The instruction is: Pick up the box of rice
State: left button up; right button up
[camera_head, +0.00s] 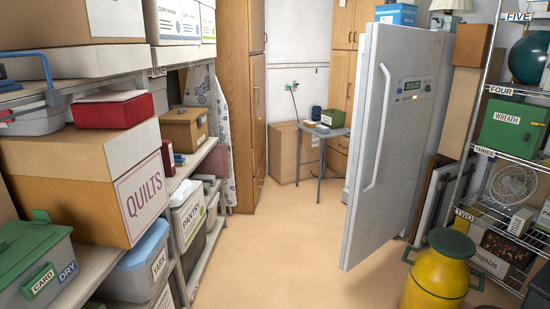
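I cannot make out a box of rice anywhere in this view. No label that I can read says rice. A white bin labelled PANTRY (189,219) stands low on the left shelving, and its contents are hidden. A tall white freezer or fridge front (390,140) with a long handle and a small display stands right of centre. What is behind it is hidden. Neither of my grippers shows in the view.
Left shelves hold a QUILTS box (140,200), a YARN bin (140,265) and a green-lidded bin (35,262). A yellow can (436,277) stands front right, beside a wire rack with a green WREATH box (508,127). A small table (326,131) stands behind open floor (270,245).

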aim_at(322, 129)
jog(key=i+l, duration=0.2)
jog(key=i, duration=1.1)
jog(key=i+l+z, duration=0.15)
jog(key=i, duration=1.15)
jog(key=i+j, duration=0.15)
jog(key=i, duration=0.7)
jog(key=i+j, duration=0.1)
jog(key=i, duration=0.75)
jog(key=i+z, duration=0.3)
jog(key=i, duration=0.3)
jog(key=i+z, duration=0.25)
jog(key=i, duration=0.35)
